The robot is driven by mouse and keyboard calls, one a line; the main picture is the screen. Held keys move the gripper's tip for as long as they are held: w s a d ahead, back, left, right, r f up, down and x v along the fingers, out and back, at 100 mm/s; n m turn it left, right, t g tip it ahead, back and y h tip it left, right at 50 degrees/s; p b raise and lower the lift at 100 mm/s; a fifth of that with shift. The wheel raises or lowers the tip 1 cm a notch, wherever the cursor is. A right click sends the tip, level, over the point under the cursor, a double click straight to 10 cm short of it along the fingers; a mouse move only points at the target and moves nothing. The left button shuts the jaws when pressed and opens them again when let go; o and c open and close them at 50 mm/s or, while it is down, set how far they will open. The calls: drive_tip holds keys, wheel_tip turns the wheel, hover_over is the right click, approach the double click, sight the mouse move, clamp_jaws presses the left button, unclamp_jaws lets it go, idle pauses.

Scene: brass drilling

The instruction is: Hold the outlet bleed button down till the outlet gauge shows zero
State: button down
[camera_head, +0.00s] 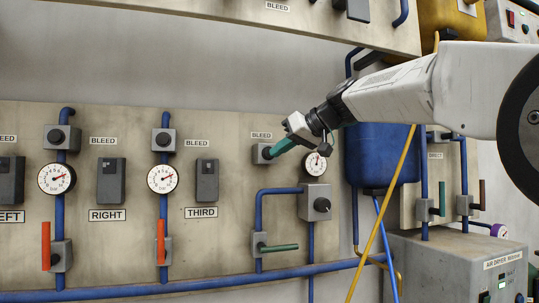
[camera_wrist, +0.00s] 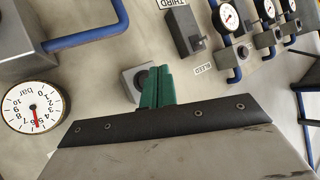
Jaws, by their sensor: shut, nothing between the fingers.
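The outlet bleed button's grey housing (camera_head: 261,153) sits on the panel under a BLEED label, right of the THIRD switch. My gripper (camera_head: 272,152) has its green fingers shut with nothing between them, their tips at the front of this housing. In the wrist view the shut fingers (camera_wrist: 157,86) cover the button in its housing (camera_wrist: 132,84), so I cannot tell whether it is pressed in. The outlet gauge (camera_head: 316,164) is just right of my fingers. In the wrist view this gauge (camera_wrist: 32,107) appears upside down, its red needle near mid-scale, around 5, clear of zero.
A grey regulator box with a black knob (camera_head: 322,205) stands below the gauge, with a green-handled valve (camera_head: 278,248) lower left. The blue tank (camera_head: 378,155) and yellow hose (camera_head: 381,215) are close on the right. The THIRD switch (camera_head: 207,180) is to the left.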

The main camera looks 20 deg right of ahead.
drive_tip(key=shift+w, duration=1.2)
drive_tip(key=shift+w, duration=0.15)
idle(1.1)
drive_tip(key=shift+w, duration=0.3)
drive_tip(key=shift+w, duration=0.45)
idle(0.5)
drive_tip(key=shift+s, duration=0.1)
idle(2.8)
drive_tip(key=shift+s, duration=0.8)
drive_tip(key=shift+s, duration=2.5)
